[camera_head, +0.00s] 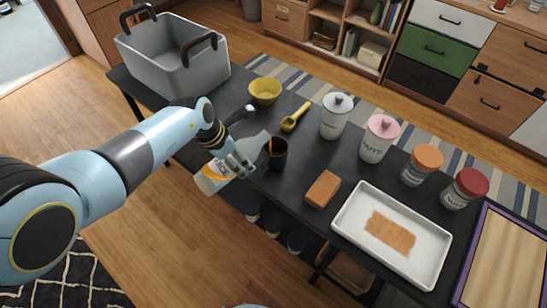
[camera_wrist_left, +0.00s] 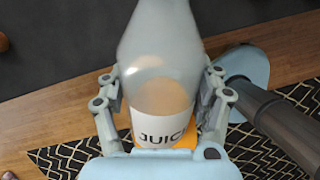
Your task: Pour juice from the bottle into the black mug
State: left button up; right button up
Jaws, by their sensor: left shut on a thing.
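My left gripper (camera_head: 238,163) is shut around the juice bottle (camera_head: 215,177), a clear bottle with a white and orange label. The bottle is held strongly tilted at the table's near edge, its neck up and right toward the mug. The black mug (camera_head: 279,157) stands upright on the dark table. An orange streak shows at the mug's mouth, just by the bottle's neck; it looks like juice. In the left wrist view the bottle (camera_wrist_left: 160,75) sits between both fingers, with "JUIC" readable and some peach-coloured juice inside. The mug is not visible there. My right gripper is not in view.
On the dark table (camera_head: 262,190) are a yellow bowl (camera_head: 265,92), a yellow scoop (camera_head: 296,116), a white canister (camera_head: 335,117), a pink-lidded canister (camera_head: 378,140), a brown block (camera_head: 323,189) and a white tray (camera_head: 349,215). A grey bin (camera_head: 165,62) stands at the far left end.

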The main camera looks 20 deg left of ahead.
pick_arm(q)
jog(key=shift+r+g+p, duration=0.3)
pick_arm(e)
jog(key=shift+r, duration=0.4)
pick_arm(q)
jog(key=shift+a, duration=0.15)
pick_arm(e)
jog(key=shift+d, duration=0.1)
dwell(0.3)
